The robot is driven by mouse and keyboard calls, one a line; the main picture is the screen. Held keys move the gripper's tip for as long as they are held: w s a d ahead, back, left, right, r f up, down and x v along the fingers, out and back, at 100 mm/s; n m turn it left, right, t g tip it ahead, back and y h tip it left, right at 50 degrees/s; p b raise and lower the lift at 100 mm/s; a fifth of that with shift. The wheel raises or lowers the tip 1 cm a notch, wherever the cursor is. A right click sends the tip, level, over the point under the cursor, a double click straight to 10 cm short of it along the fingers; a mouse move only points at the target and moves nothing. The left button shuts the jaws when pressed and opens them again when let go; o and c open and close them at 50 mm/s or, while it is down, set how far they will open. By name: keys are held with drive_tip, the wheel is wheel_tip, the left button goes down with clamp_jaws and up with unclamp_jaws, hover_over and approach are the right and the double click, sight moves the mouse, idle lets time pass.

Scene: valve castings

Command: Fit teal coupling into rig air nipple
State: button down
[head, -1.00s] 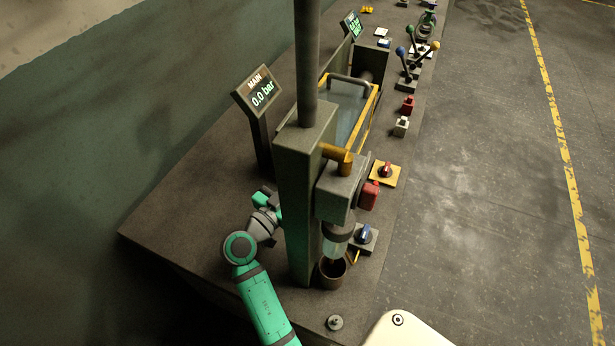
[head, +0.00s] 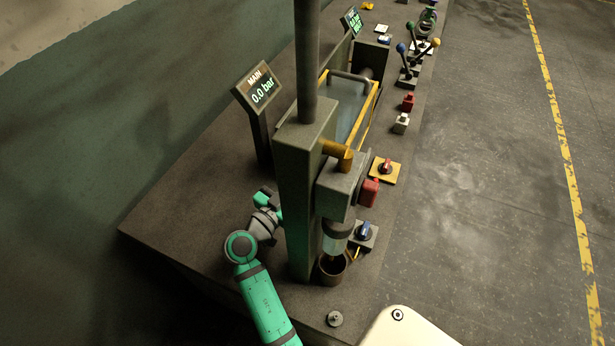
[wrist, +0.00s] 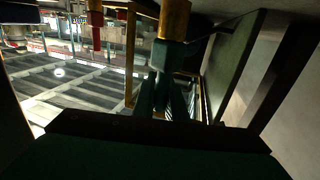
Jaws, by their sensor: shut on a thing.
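In the head view my green arm reaches in from the bottom, and its wrist is just left of the rig's grey column (head: 302,205). The column hides the jaws there. In the wrist view my gripper (wrist: 165,95) shows dark and shadowed in the middle, shut on what looks like the teal coupling (wrist: 166,55). A yellow cylinder (wrist: 173,20) stands in line with the coupling at the top edge; I cannot tell whether they touch or whether it is the air nipple. I cannot make out the nipple in the head view.
A display reading MAIN 0.0 bar (head: 258,89) stands behind the column. A yellow-framed tank (head: 352,105) is beyond it. A yellow pipe elbow (head: 337,151), a brown cup (head: 332,268), red and blue switches and levers line the right side. The bench's left part is clear.

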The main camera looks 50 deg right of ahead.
drive_tip(key=shift+f, duration=0.4)
drive_tip(key=c, duration=1.7)
unclamp_jaws()
drive_tip(key=a, duration=1.1)
drive_tip(key=shift+s, duration=0.1)
